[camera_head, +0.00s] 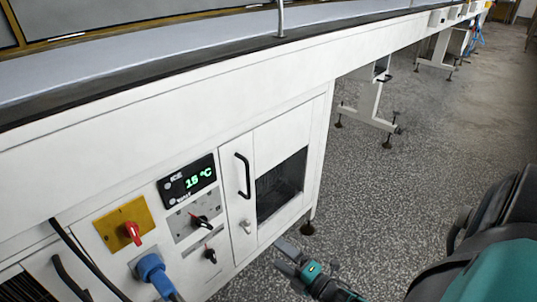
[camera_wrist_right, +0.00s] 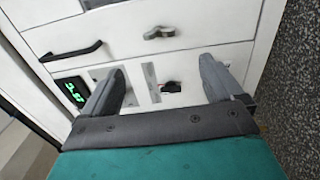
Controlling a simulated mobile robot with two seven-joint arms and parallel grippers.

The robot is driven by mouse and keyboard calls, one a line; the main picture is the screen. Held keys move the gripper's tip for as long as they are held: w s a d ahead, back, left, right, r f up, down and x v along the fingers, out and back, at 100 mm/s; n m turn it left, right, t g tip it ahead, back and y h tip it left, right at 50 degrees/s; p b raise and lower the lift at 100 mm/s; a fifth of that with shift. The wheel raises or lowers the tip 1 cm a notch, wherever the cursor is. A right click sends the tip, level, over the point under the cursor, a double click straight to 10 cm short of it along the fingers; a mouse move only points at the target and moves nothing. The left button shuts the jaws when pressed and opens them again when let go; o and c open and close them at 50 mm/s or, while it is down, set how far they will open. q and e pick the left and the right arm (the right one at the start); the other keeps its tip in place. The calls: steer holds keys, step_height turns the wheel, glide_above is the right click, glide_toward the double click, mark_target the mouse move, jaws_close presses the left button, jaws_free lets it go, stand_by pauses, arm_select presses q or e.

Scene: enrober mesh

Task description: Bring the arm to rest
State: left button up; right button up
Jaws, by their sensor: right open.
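My right gripper (camera_head: 283,256) is low in the head view, over the speckled floor and just right of the white machine cabinet's lower edge. Its teal wrist runs toward the lower right, where a large teal and black part of my arm (camera_head: 498,270) fills the corner. In the right wrist view the two grey fingers of my right gripper (camera_wrist_right: 162,68) stand wide apart with nothing between them. Behind them is the cabinet front with its knobs. I cannot tell the exact gap to the cabinet. My left gripper is not in view.
The white cabinet (camera_head: 290,130) carries a green-lit display (camera_head: 188,181), a black door handle (camera_head: 243,175), a red switch (camera_head: 132,233) and a blue plug (camera_head: 154,274). A conveyor belt (camera_head: 180,63) runs along its top. Speckled floor (camera_head: 400,175) is open on the right.

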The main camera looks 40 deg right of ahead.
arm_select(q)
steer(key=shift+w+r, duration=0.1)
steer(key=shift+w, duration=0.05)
